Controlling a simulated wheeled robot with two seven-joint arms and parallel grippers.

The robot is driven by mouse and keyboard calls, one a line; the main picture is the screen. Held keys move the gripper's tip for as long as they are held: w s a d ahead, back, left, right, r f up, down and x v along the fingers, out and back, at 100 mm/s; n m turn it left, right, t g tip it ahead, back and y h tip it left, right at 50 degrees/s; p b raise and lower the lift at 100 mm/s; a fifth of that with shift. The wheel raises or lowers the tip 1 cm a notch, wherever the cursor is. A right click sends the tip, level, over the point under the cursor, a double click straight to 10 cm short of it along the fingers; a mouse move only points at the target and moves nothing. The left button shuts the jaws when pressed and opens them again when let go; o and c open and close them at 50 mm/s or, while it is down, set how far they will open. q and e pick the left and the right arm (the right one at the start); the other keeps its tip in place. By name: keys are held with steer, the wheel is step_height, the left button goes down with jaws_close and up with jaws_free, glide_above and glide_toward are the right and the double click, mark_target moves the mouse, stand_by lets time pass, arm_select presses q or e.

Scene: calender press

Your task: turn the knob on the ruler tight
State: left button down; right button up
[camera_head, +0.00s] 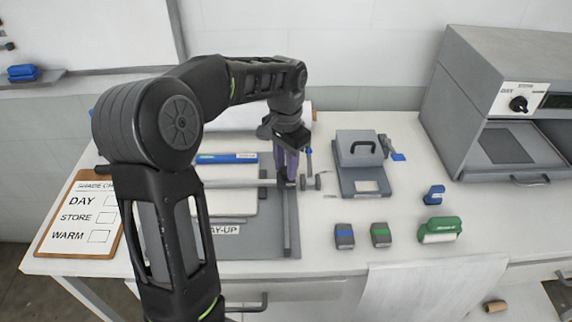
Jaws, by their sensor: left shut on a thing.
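My left gripper (288,178) points down at the right side of the grey lay-up board, its purple fingers shut on the small dark knob at the right end of the ruler. The fingers hide most of the knob. The ruler (240,183) is a thin pale bar lying across the board, level in the picture. Its right end meets a grey rail (287,222) along the board's right side. Small dark round parts (317,182) show just right of the fingertips. My right gripper is not in view.
A blue strip (225,158) lies on the board behind the ruler. A grey press (356,145) with a handle stands to the right. Grey blocks (344,235), a green roller (440,230) and a blue item (434,194) lie further right. An oven-like machine (470,75) stands at the back right.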

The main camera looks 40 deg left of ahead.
mark_target(286, 170)
arm_select(q)
steer(key=shift+m, duration=1.2)
steer(key=c, duration=1.1)
jaws_free()
steer(key=shift+o, duration=0.2)
step_height(286, 170, up, 8)
steer(key=shift+f+b, duration=0.1)
steer(key=shift+b, duration=0.4)
steer(key=shift+f, duration=0.1)
